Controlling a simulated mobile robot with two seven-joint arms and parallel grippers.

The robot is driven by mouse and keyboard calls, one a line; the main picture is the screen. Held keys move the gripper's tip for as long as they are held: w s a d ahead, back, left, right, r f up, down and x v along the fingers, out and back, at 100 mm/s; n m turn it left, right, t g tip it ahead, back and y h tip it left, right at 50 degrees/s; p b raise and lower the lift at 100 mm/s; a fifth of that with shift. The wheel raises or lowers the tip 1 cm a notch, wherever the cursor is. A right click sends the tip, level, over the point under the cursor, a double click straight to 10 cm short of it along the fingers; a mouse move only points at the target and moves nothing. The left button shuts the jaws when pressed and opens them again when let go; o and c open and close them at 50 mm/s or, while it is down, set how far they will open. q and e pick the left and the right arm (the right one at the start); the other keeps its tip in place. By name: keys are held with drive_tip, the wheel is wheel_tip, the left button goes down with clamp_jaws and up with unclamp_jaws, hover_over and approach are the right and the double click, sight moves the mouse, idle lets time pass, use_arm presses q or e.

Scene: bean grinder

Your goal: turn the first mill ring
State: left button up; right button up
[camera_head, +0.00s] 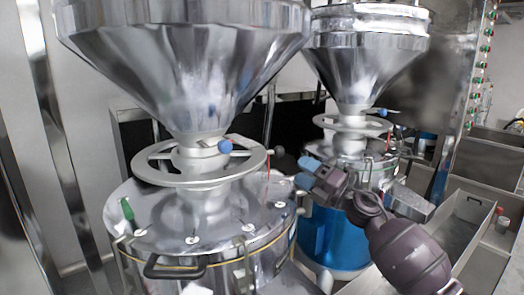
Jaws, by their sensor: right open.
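The nearer mill on the left has a grey metal ring (200,182) with spokes, set around the neck below its big steel hopper (185,60). A small blue knob (225,146) shows at the neck just above the ring. A similar ring (352,132) sits on the mill behind, to the right. My right gripper (304,173) comes in from the lower right with its blue fingertips pointing left. It is open and empty, to the right of the nearer ring and apart from it. My left gripper is out of view.
The nearer mill's round steel body (170,225) has a black handle (175,268) and a green lever (127,210). A blue drum (330,240) stands behind my right gripper. Steel troughs (465,225) and a panel with green buttons (480,65) are at the right.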

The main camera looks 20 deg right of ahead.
sight(279, 156)
drive_tip(key=x, duration=1)
drive_tip(key=shift+w+a+r+b, duration=0.2)
drive_tip(key=shift+b, duration=0.1)
clamp_jaws()
